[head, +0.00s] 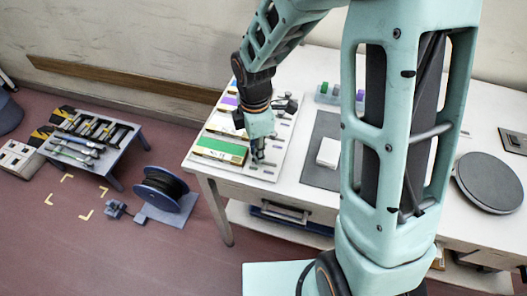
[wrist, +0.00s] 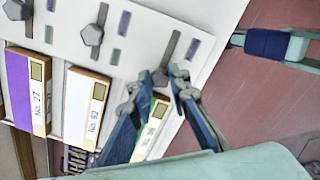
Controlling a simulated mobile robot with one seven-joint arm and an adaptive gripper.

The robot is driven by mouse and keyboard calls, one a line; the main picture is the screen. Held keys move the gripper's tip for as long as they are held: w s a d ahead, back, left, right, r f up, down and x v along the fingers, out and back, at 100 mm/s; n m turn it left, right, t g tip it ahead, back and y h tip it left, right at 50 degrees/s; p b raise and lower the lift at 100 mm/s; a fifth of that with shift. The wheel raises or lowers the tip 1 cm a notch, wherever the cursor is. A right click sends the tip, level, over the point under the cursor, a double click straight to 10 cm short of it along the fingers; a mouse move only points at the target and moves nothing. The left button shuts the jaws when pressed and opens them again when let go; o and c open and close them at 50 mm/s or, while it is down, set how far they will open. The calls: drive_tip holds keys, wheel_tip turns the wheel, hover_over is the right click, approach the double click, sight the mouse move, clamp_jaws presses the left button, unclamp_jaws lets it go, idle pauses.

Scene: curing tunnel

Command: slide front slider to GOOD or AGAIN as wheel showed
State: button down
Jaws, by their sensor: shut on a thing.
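My gripper (head: 258,156) is over the near end of the white slider panel (head: 268,172), beside the green-topped box (head: 218,150). In the wrist view its blue fingers (wrist: 167,78) close around the dark knob of the front slider (wrist: 160,77). This slider's grey slot (wrist: 172,48) runs away from the fingertips, so the knob sits at the slot's end close to the boxes. A small plate (wrist: 193,49) lies beside the slot; its lettering is too small to read. I cannot tell which thing is the wheel.
Other slider knobs (wrist: 92,35) stand on the panel. Boxes marked No. 27 (wrist: 40,95) and No. 92 (wrist: 97,110) lie alongside. A dark round disc (head: 488,182) is on the table's right. A blue cable reel (head: 152,178) and a low bench (head: 122,143) stand on the floor left.

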drive_tip(key=c, duration=1.8)
unclamp_jaws()
drive_tip(key=shift+w+a, duration=0.1)
drive_tip(key=shift+a, duration=0.2)
drive_tip(key=shift+d+r, duration=0.1)
wheel_tip(320, 180, up, 12)
drive_tip(key=shift+f, duration=0.1)
